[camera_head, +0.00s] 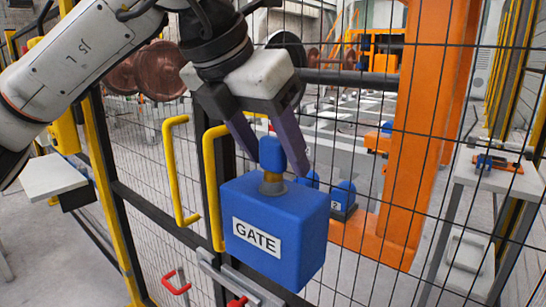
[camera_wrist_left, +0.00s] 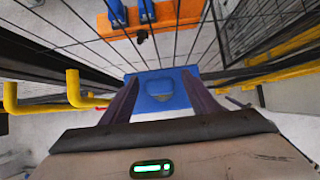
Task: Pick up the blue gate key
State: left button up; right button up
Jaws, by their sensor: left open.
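The blue gate key (camera_head: 271,153) stands upright in the top of a blue box labelled GATE (camera_head: 275,230), with a brass-coloured collar at its base. My left gripper (camera_head: 273,158) is open, pointing down, with one finger on each side of the key's blue head. In the left wrist view the key head (camera_wrist_left: 160,87) lies between and beyond the two dark fingers (camera_wrist_left: 160,103), over the blue box (camera_wrist_left: 140,80). I cannot tell whether a finger touches it. My right gripper is not in view.
Yellow gate handles (camera_head: 216,185) stand just left of the box. A black wire mesh fence runs behind it, with an orange post (camera_head: 425,130) beyond. Smaller blue blocks (camera_head: 343,196) sit behind the mesh. A white side table (camera_head: 498,175) is at the right.

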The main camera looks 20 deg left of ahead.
pick_arm(q)
jog(key=c, duration=1)
jog(key=shift+c, duration=0.7)
jog(key=shift+r, duration=0.15)
